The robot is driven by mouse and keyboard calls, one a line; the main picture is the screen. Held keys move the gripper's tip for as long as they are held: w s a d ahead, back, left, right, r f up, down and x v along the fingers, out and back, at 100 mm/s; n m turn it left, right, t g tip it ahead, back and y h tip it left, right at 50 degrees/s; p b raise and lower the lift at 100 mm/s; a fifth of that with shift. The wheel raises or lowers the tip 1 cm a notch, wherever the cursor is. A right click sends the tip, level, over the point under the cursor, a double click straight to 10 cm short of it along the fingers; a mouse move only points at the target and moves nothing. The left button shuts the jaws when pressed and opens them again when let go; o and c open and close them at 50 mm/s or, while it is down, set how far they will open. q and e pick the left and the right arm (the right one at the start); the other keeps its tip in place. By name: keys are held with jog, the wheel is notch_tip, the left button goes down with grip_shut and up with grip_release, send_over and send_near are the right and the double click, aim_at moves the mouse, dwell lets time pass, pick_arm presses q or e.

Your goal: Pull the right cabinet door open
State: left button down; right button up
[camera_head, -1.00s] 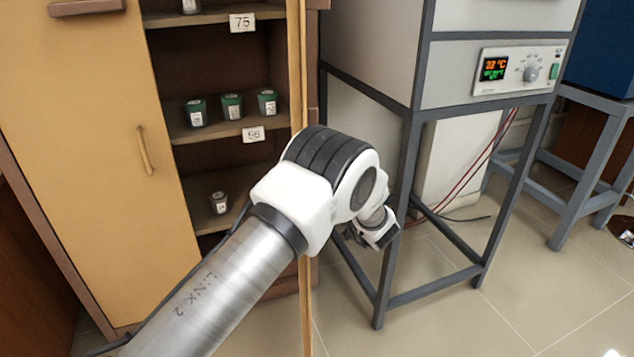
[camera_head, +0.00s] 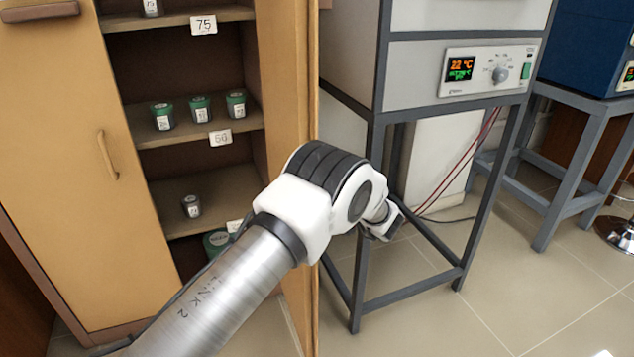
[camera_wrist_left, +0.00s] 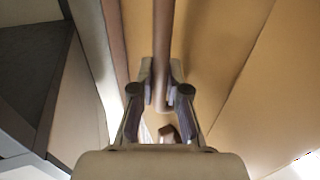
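The right cabinet door (camera_head: 313,120) stands open, seen almost edge-on in the head view beside the shelves. In the left wrist view the tan door panel (camera_wrist_left: 215,50) fills the right part, with its long bar handle (camera_wrist_left: 163,40) running down the middle. My left gripper (camera_wrist_left: 162,82) has a finger on each side of the handle and appears closed on it. My right gripper is in neither view.
Several green-lidded jars (camera_head: 200,108) stand on the open shelves. A grey metal stand (camera_head: 375,220) with a furnace (camera_head: 490,72) is close to the door's right. Tiled floor (camera_head: 500,300) is clear in front.

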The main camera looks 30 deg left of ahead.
pick_arm(q)
jog(key=c, duration=1.4)
grip_release()
jog(key=shift+a+r, duration=0.1)
jog(key=shift+r, duration=0.05)
jog(key=shift+a, duration=0.1)
jog(key=v, duration=0.7)
jog(key=shift+d, duration=0.25)
